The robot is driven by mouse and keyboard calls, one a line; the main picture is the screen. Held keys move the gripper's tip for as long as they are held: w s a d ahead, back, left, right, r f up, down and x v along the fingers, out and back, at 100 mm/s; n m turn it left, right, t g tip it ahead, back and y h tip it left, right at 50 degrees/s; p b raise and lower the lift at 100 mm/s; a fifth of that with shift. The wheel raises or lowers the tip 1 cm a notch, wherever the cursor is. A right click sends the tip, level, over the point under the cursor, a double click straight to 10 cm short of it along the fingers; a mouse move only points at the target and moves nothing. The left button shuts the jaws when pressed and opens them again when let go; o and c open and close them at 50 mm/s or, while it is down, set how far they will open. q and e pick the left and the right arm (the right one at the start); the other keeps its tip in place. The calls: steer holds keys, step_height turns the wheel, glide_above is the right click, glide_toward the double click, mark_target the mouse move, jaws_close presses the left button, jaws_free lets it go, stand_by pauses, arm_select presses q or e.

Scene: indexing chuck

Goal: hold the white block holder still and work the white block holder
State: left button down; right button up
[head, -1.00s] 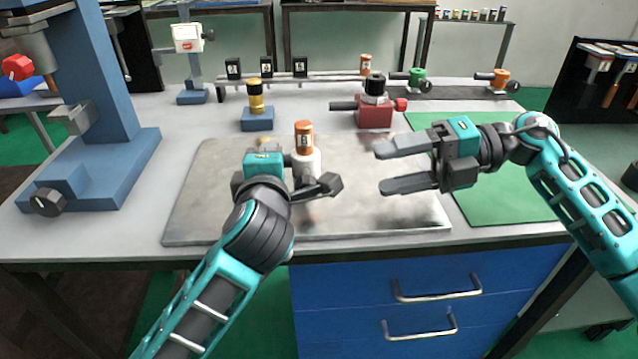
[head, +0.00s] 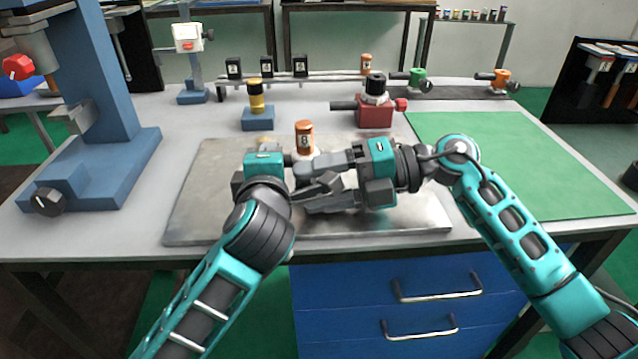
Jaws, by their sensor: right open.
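The white block holder (head: 297,157) stands upright on the metal plate (head: 215,200), with an orange numbered cylinder (head: 303,138) on top. Most of the holder is hidden behind my grippers. My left gripper (head: 308,186) is at the holder from the left, low down. One dark finger shows in front of the holder; the other is hidden, so I cannot tell how tightly it is closed. My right gripper (head: 305,187) is open and reaches in from the right. Its fingertips are at the holder and overlap the left finger in the picture; contact is unclear.
A blue block with a yellow-black cylinder (head: 256,100) and a red fixture (head: 375,112) stand behind the plate. A blue press stand (head: 95,130) is at the left. The green mat (head: 530,180) at the right is bare.

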steer(key=c, duration=1)
steer(key=shift+a, duration=0.1)
steer(key=shift+c, duration=0.2)
steer(key=shift+r, duration=0.1)
steer(key=shift+a+r+h, duration=0.1)
steer(key=shift+r+h, duration=0.05)
steer(key=shift+h, duration=0.6)
steer(key=shift+r+h, duration=0.15)
steer(key=shift+h, duration=0.6)
steer(key=shift+s+a+h, duration=0.1)
steer(key=shift+a+h, duration=0.05)
steer(key=shift+h, duration=1.05)
steer(key=o, duration=1)
steer(key=shift+r, duration=0.1)
